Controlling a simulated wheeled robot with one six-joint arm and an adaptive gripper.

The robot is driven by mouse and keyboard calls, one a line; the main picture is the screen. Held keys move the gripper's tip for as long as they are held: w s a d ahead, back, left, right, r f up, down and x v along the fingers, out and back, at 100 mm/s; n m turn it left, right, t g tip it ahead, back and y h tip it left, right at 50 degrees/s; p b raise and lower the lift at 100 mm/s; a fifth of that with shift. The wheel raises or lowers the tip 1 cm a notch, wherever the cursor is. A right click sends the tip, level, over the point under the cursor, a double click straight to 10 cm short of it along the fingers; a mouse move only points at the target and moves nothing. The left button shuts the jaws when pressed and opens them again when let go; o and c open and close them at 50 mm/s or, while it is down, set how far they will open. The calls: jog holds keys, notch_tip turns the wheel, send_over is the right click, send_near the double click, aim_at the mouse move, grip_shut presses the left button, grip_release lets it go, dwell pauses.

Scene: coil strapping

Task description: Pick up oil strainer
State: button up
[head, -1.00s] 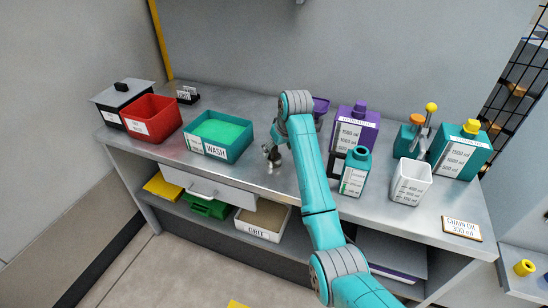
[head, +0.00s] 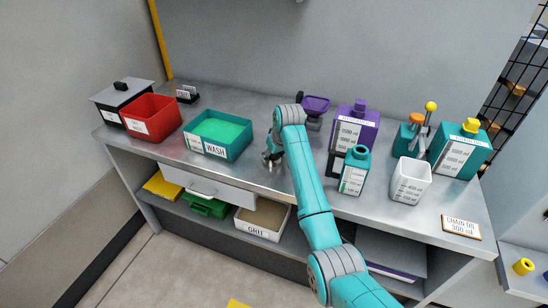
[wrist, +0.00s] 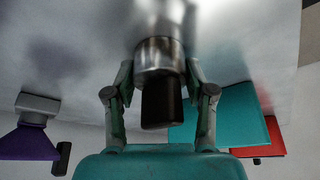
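In the wrist view, a shiny metal cylinder with a dark stub (wrist: 161,105) stands between the two fingers of my gripper (wrist: 161,78). It may be the oil strainer, but no label shows. The fingers flank it closely on both sides; I cannot tell whether they press on it or leave a thin gap. In the head view, my gripper (head: 272,160) is low over the bench, right of the green-filled wash tray (head: 196,145). The cylinder is mostly hidden there by my gripper and arm.
A purple funnel-like piece (head: 315,103) stands behind my arm. A purple jug (head: 357,128), a teal bottle (head: 355,172) and a white beaker (head: 410,180) stand to the right. A red bin (head: 152,120) is at the left. The bench front between tray and arm is clear.

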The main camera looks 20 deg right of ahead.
jog(key=c, duration=0.7)
jog(key=shift+r, duration=0.1)
